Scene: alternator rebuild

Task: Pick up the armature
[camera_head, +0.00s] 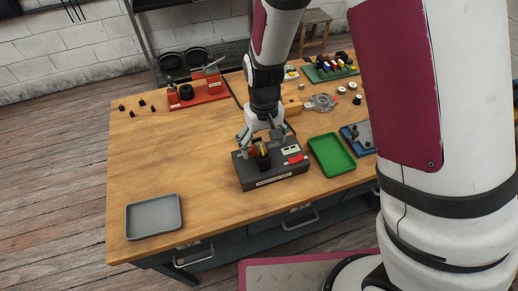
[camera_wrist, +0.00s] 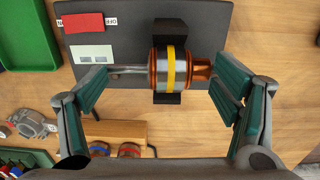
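The armature (camera_wrist: 172,68) has copper windings, a yellow band and a steel shaft pointing left in the wrist view. It lies across a black cradle (camera_wrist: 168,98) on the dark grey test box (camera_head: 272,180). In the head view the armature (camera_head: 261,149) is partly hidden by my fingers. My gripper (camera_head: 260,137) is over the box from above. The depth between fingertips and armature is hard to tell.
A green tray (camera_head: 331,155) stands right beside the box, and a grey tray (camera_head: 153,217) is at the front left. Two banded parts (camera_wrist: 128,150) sit at a wooden block (camera_wrist: 122,128). A red fixture (camera_head: 200,92) is at the back. The left tabletop is mostly clear.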

